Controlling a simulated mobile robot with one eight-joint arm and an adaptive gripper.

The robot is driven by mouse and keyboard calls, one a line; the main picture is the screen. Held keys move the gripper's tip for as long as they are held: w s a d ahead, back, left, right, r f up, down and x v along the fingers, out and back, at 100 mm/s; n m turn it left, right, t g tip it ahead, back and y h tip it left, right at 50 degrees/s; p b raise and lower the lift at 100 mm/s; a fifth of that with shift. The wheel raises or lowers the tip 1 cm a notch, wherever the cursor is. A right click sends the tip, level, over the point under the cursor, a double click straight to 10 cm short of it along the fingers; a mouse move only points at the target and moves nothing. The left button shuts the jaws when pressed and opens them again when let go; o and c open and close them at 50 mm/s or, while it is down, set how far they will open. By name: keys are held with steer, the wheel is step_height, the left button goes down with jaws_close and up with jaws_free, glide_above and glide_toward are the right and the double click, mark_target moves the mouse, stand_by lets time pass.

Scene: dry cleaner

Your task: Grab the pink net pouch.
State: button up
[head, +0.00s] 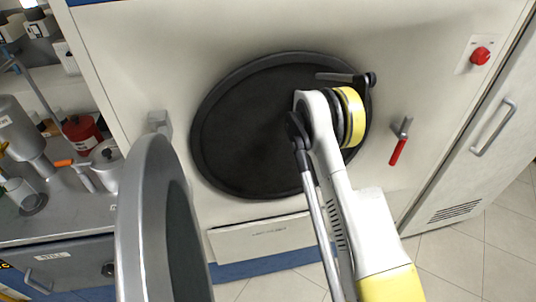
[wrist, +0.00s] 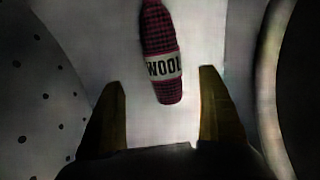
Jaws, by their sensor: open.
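The pink net pouch (wrist: 157,29) shows in the wrist view as a narrow pink-and-dark netted bundle with a pale band reading WOOL. It lies on a pale surface inside the drum, its upper end cut off by the picture's top edge. My gripper (wrist: 162,77) is open, its two fingers apart, with the pouch's lower end seen between and just beyond the fingertips. I cannot tell how far above the pouch the fingers are. In the head view my arm reaches into the machine's round dark opening (head: 245,130), and the gripper and pouch are hidden.
The drum's perforated wall (wrist: 40,100) is at left in the wrist view, and a curved rim (wrist: 268,80) is at right. In the head view the swung-open round door (head: 145,220) stands left of my arm. A red-handled lever (head: 398,150) is right of the opening.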

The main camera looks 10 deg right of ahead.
mark_target(271, 155)
steer(key=f, duration=0.1)
steer(key=f+b, duration=0.1)
steer(key=f, duration=0.2)
steer(key=shift+s+f, duration=0.25)
steer(key=f+b, duration=0.1)
steer(key=f, duration=0.2)
steer(key=f+b, duration=0.2)
steer(key=shift+s+d+f, duration=0.1)
steer(key=shift+d+f, duration=0.1)
steer(key=shift+f, duration=0.2)
steer(key=shift+r, duration=0.1)
steer(key=c, duration=1.5)
